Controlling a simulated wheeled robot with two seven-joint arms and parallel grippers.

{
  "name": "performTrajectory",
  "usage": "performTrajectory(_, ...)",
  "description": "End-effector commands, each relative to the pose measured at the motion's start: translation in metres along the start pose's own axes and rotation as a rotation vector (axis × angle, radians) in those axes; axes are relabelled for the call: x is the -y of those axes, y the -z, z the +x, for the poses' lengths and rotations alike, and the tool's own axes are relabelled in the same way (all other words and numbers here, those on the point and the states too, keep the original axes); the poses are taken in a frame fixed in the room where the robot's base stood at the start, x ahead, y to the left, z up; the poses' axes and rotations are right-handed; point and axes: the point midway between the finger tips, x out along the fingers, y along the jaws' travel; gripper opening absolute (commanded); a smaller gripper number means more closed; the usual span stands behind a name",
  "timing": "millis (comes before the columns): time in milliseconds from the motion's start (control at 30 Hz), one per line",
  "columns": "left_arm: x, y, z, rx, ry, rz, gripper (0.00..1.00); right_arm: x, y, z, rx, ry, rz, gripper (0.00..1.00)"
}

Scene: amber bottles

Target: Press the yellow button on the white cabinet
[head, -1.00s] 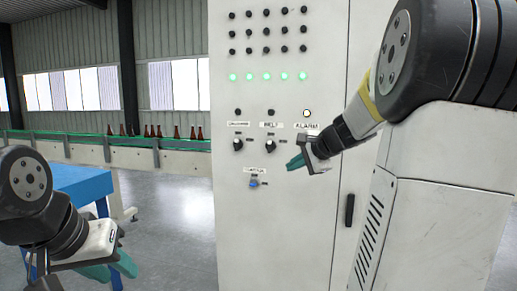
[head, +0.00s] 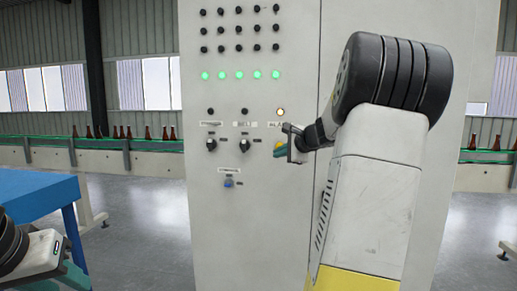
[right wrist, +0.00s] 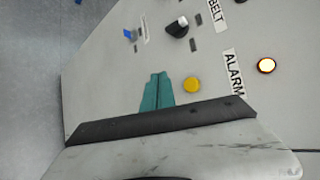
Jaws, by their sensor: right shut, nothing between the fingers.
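The white cabinet (head: 250,225) stands in the middle of the head view. Its yellow button (head: 279,145) shows just above my right gripper's fingertips, under the ALARM label, and is partly covered. In the right wrist view the yellow button (right wrist: 192,84) is whole, beside and to the right of the teal fingers. My right gripper (head: 280,153) is shut and empty, close to the cabinet front; it also shows in the right wrist view (right wrist: 158,80). I cannot tell whether it touches the panel. My left gripper (head: 72,278) is at the lower left, partly cut off by the frame.
The panel also bears a lit alarm lamp (head: 280,112), black knobs (head: 244,142), a blue switch (head: 229,182) and a row of green lights (head: 239,76). A blue table (head: 35,192) stands left. A conveyor (head: 135,160) with amber bottles runs behind.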

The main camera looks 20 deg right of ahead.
Motion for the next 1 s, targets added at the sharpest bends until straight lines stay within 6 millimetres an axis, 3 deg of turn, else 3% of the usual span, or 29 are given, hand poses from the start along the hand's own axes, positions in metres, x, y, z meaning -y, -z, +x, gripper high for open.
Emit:
performTrajectory(500,0.0,0.0,0.0,0.0,0.0,0.0,0.36,0.033,0.033,0.046,0.001,0.001,0.0,0.0)
performTrajectory(1000,0.0,0.0,0.0,0.0,0.0,0.0,0.36,0.037,0.037,0.051,-0.001,0.0,0.0,0.0)
